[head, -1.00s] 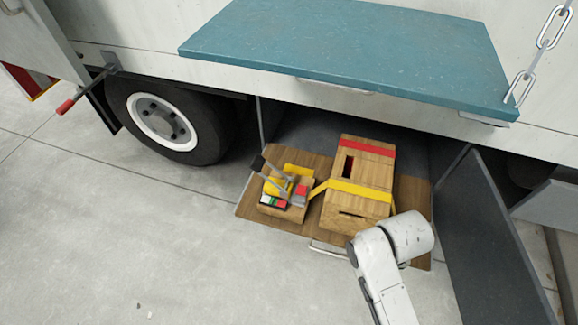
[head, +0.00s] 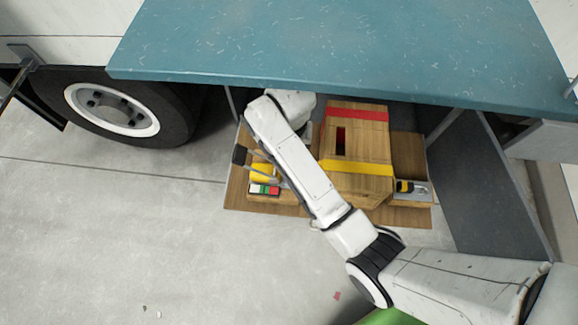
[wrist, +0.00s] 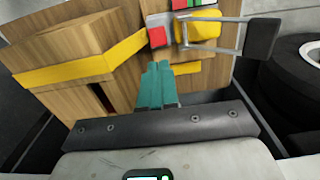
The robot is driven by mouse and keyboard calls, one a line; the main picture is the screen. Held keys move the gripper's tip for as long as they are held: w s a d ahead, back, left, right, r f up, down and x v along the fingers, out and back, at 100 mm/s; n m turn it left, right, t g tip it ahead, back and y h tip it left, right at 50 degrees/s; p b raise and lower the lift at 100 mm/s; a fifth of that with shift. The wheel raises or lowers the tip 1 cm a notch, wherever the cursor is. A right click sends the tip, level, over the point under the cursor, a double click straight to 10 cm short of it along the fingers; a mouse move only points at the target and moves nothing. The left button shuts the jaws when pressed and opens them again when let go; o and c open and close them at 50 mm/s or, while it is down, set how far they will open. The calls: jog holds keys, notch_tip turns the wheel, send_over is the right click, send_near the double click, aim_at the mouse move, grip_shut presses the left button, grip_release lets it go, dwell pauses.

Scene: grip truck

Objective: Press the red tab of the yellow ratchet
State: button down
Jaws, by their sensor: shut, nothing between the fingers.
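The yellow ratchet (head: 262,172) sits on a wooden block left of the strapped wooden box, partly hidden by my arm in the head view. In the wrist view the ratchet (wrist: 187,68) shows yellow parts and a grey wire-like handle with a black grip (wrist: 262,37). Its red tab (wrist: 157,37) is on a grey piece beside the handle; my arm hides it in the head view. My gripper (wrist: 157,68) has teal fingers, shut and empty. The fingertips appear just below the red tab in the wrist view; I cannot tell the height gap. The gripper is hidden in the head view.
The wooden box (head: 345,150) with red and yellow straps stands right of the ratchet on the wooden board (head: 240,195). A blue-green shelf (head: 330,45) hangs above. An open dark door (head: 490,180) is at right. Floor in front is clear.

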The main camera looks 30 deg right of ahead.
jog(key=shift+f, duration=0.1)
notch_tip(320, 180, down, 14)
jog(key=shift+s+r+b, duration=0.1)
jog(key=shift+b, duration=1)
jog(key=shift+f+b, duration=0.3)
jog(key=shift+f, duration=0.75)
jog(key=shift+s, duration=0.1)
jog(key=shift+r+p, duration=0.7)
notch_tip(320, 180, up, 13)
jog(key=p, duration=0.4)
jog(key=shift+w, duration=0.2)
